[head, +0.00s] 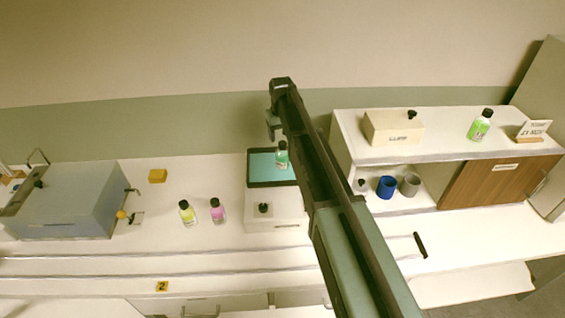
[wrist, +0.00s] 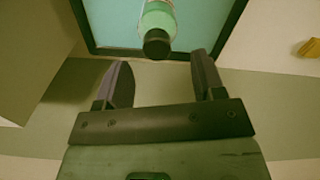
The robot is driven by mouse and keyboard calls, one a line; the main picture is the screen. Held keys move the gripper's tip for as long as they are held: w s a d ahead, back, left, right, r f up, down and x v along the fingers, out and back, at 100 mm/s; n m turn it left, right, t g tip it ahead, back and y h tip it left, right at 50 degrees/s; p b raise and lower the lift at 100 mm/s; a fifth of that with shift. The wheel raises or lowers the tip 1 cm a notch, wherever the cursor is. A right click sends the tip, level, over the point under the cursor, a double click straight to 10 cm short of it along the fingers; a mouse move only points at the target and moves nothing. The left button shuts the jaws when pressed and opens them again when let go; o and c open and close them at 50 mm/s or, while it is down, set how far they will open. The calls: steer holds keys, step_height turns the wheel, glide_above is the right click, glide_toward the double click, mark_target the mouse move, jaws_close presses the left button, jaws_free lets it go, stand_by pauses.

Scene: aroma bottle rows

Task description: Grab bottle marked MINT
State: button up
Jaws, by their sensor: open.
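A bottle with pale green contents and a dark cap (head: 281,158) stands on the teal-topped, dark-rimmed tray (head: 250,182). It also shows at the top of the wrist view (wrist: 158,18), its cap toward my gripper. My gripper (wrist: 162,78) is open and empty; the bottle is beyond the fingertips, roughly centred between them, apart from them. In the head view my gripper (head: 272,125) is behind the tray, partly hidden by my arm. Other bottles are yellow-green (head: 187,214), pink (head: 217,212) and bright green (head: 480,128). No label is readable as MINT.
A white box with a black knob (head: 275,222) stands in front of the tray. At right is a white shelf unit (head: 350,150) with a blue cup (head: 386,187) and a grey cup (head: 410,185). A grey-blue box (head: 75,205) stands left.

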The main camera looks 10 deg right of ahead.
mark_target(282, 143)
steer(key=f+b, duration=0.4)
steer(key=f, duration=0.1)
steer(key=shift+w+d, duration=0.1)
steer(key=shift+d, duration=0.1)
steer(key=shift+r, duration=0.2)
jaws_close()
